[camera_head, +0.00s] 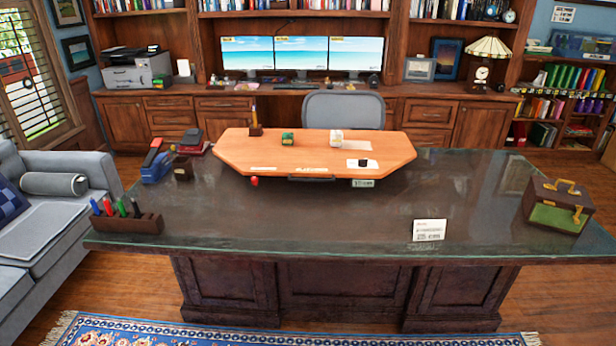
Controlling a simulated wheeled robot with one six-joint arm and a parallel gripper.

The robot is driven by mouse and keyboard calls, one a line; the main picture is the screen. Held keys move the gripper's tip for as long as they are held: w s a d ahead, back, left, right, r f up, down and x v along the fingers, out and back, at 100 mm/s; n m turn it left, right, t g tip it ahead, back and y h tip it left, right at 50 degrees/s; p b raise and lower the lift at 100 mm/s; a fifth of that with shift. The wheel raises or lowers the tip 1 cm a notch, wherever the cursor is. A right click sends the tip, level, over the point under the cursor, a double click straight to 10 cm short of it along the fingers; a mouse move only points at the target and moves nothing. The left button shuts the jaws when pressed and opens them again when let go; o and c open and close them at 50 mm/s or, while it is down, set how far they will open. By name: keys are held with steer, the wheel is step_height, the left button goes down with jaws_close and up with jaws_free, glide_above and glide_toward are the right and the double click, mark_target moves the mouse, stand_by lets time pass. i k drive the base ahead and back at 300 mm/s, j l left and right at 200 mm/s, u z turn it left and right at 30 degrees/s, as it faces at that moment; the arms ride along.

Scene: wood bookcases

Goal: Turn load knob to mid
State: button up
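An orange wooden board (310,150) with cut corners sits at the back of the large dark desk. A small black knob-like piece (363,162) is on a white plate (352,164) at the board's right front; its label and setting are too small to read. A small red round piece (254,181) is at the board's front left edge. A small display-like label (362,183) is at its front right. I cannot tell which piece is the load knob. My gripper is not in view.
The dark glass-topped desk (330,222) fills the middle. It bears a pen holder (127,223), a blue tape dispenser (156,167), a white card (429,230) and a brown case (545,204). A grey sofa (90,172) stands left. A fringed blue rug (290,333) lies in front.

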mark_target(363, 163)
steer(key=i+l, duration=0.1)
steer(key=i, duration=1.65)
